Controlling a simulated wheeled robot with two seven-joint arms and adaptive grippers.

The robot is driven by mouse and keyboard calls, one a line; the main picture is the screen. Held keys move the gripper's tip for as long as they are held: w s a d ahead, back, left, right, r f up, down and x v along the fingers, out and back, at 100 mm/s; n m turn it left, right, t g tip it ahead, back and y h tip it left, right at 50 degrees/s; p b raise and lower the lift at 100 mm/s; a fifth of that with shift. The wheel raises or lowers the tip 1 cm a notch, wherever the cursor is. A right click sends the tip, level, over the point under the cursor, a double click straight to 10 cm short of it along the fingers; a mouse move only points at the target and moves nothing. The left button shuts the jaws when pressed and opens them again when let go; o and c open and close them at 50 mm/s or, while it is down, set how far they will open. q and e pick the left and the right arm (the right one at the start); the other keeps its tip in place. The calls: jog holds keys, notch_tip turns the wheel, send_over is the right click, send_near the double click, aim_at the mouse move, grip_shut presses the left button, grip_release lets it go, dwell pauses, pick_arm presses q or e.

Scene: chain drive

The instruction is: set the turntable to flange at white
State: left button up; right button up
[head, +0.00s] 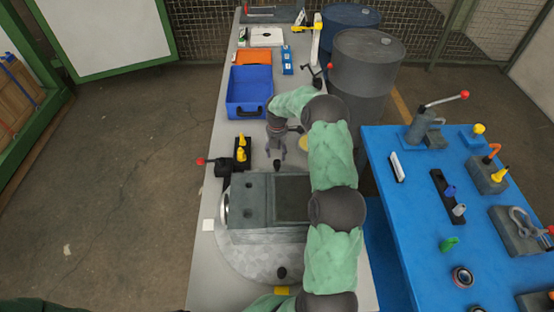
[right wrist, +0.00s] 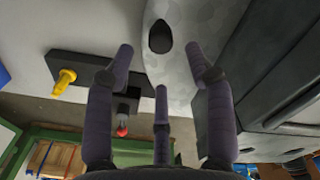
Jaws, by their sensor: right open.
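The turntable (head: 246,262) is a round, mottled grey plate on the grey bench. A grey box-shaped housing (head: 255,238) stands on it, with a silver ring-like flange (head: 224,207) on its left side. Black knobs stand at the plate's far side (head: 277,163) and near side (head: 281,272). My right gripper (head: 275,151) is open and empty by the far knob. In the right wrist view, that knob (right wrist: 160,37) shows beyond the spread fingers (right wrist: 160,62). My left gripper is out of view.
A blue bin (head: 248,88) is behind. A yellow marker (head: 281,290) lies at the plate's near edge. A blue table (head: 400,225) stands right.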

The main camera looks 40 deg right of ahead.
jog(key=shift+r, duration=2.35)
